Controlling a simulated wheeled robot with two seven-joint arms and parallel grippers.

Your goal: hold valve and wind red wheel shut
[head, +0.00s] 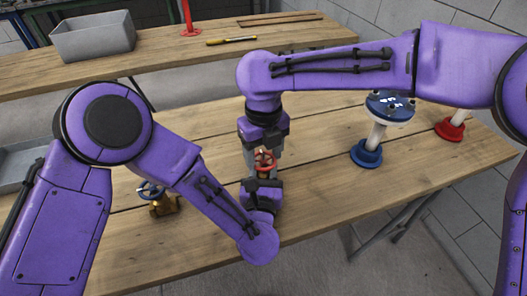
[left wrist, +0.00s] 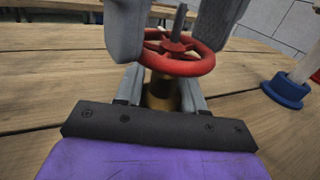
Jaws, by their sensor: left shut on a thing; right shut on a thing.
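The valve with the red wheel (head: 264,160) stands on the wooden bench (head: 330,190) at the middle of the head view. In the left wrist view its red wheel (left wrist: 178,55) sits on a dark spindle above a brass body (left wrist: 161,92). My left gripper (left wrist: 162,98) is shut on the brass body, a finger at each side. My right gripper (head: 263,148) comes down from above, its grey fingers shut on the red wheel from opposite sides. The lower valve body is mostly hidden by my left gripper in the head view.
A brass valve with a blue wheel (head: 151,190) stands left, partly behind my left arm. A blue-topped stand (head: 391,104) and a red-based post (head: 450,129) stand right. A grey bin (head: 93,37) and a yellow-handled tool (head: 232,40) lie on the rear bench.

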